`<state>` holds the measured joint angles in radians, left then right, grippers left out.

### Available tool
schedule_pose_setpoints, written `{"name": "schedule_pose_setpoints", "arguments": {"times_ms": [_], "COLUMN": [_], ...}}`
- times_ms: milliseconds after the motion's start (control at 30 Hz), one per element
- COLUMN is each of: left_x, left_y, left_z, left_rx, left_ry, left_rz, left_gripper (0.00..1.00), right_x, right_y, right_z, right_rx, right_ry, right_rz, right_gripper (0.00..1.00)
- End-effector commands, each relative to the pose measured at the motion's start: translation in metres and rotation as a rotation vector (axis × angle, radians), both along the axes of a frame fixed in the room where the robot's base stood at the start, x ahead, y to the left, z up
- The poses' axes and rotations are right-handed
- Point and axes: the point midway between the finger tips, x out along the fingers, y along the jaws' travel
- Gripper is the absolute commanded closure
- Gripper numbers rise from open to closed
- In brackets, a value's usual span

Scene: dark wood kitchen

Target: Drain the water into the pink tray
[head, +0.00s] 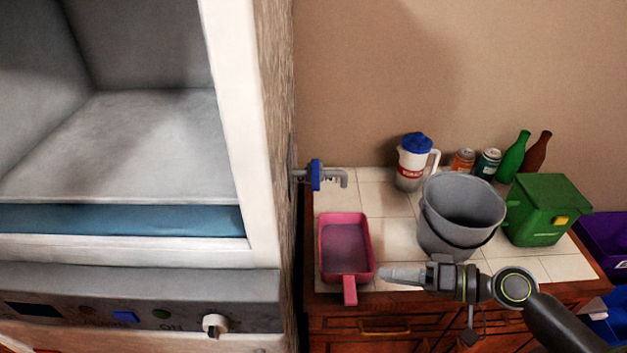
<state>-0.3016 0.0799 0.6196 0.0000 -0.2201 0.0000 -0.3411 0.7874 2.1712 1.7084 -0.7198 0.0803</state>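A pink tray (346,219) with a short handle sits at the left end of the tiled counter, its handle over the front edge. A grey tap with a blue valve (316,175) sticks out from the side of the white machine, behind the tray. Lettering near the tap is partly covered by it. My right gripper (388,276) is just right of the tray's handle, near the counter's front edge, its fingers pointing left. It is seen edge-on, so I cannot tell its opening. It appears apart from the tray. My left gripper is not in view.
A grey bucket (461,193) stands in the middle of the counter (385,240). Behind it are a jug with a blue lid (415,160), two cans and two bottles. A green bin (543,205) stands right. The white machine (232,130) fills the left side, with water behind its lower rim.

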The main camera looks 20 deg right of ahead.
Motion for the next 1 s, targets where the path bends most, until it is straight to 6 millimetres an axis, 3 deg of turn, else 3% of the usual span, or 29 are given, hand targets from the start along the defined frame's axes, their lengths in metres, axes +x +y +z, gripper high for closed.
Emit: {"name": "schedule_pose_setpoints", "arguments": {"times_ms": [200,400,600,1000], "left_x": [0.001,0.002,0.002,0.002], "left_y": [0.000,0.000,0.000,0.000], "left_z": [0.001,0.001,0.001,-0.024], "left_rx": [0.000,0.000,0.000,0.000], "left_ry": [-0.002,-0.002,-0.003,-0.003], "left_rz": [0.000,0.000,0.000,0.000], "left_gripper": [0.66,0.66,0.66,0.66], "right_x": [0.020,0.036,0.043,0.054], "right_y": [-0.012,-0.023,-0.028,-0.015], "right_z": [0.067,0.110,0.127,0.123], "right_rx": [0.260,0.441,0.516,0.519], "right_ry": [0.064,0.144,0.186,0.189], "right_rz": [-0.033,-0.079,-0.105,-0.100], "right_gripper": [0.69,0.69,0.69,0.69]}}
